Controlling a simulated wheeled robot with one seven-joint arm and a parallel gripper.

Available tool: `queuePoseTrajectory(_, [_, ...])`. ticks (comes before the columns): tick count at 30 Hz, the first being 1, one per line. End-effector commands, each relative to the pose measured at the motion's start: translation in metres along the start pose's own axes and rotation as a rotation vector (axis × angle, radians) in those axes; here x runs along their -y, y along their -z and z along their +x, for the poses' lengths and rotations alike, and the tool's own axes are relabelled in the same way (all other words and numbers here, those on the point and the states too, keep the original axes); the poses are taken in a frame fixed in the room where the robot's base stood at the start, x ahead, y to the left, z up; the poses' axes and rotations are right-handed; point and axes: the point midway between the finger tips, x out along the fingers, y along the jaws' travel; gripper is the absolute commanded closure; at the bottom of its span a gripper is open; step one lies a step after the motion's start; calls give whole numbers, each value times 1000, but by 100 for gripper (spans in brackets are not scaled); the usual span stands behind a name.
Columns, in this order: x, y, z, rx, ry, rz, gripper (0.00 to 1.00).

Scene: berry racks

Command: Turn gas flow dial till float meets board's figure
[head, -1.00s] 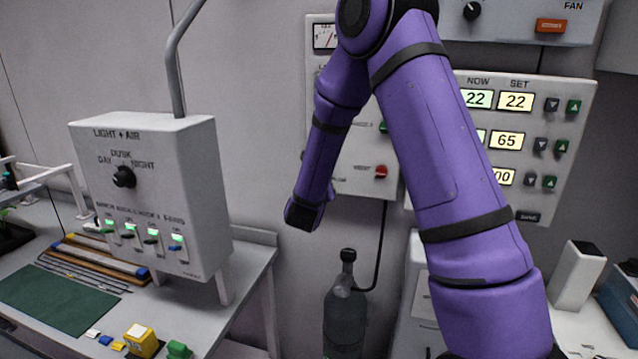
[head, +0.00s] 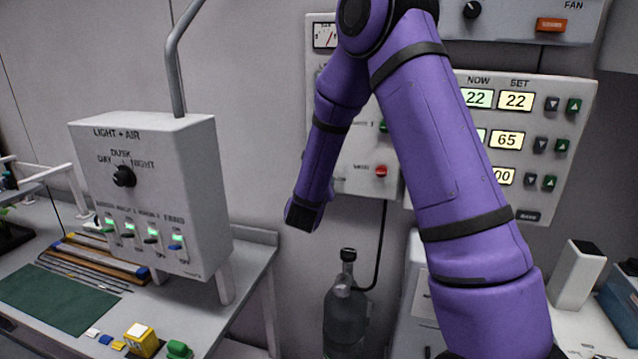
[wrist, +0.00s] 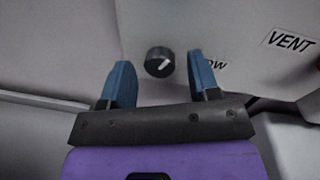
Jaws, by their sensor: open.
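The flow dial (wrist: 159,62) is a small black knob with a white pointer line, which points up and right in the wrist view. It sits low on the white gas panel (wrist: 225,30), beside a partly covered label ending in "OW". My gripper (wrist: 160,60) is open, its two blue fingers on either side of the dial in the picture; I cannot tell whether they touch it. In the head view the gas panel (head: 350,187) is largely behind my purple arm, which hides the dial. I cannot make out a float or a board with a figure.
A red vent button (head: 381,171) is right of the dial. A dark gas bottle (head: 345,320) stands below the panel. The light and air box (head: 205,200) is at left above a bench. A panel with lit displays (head: 570,90) is at right.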

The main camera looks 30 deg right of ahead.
Motion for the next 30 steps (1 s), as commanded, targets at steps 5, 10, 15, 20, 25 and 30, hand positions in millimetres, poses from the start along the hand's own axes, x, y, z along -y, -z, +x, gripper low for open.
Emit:
queuePoseTrajectory(5, [-1,0,-18,0,-3,-1,44])
queuePoseTrajectory(10, [-1,0,-51,0,-5,0,44])
queuePoseTrajectory(15, [-1,0,-81,0,-4,-1,44])
queuePoseTrajectory(20, [-1,0,-99,-1,-3,-1,44])
queuePoseTrajectory(25, [0,0,-107,-1,-1,0,44])
queuePoseTrajectory(30, [0,0,-107,-1,-1,0,44])
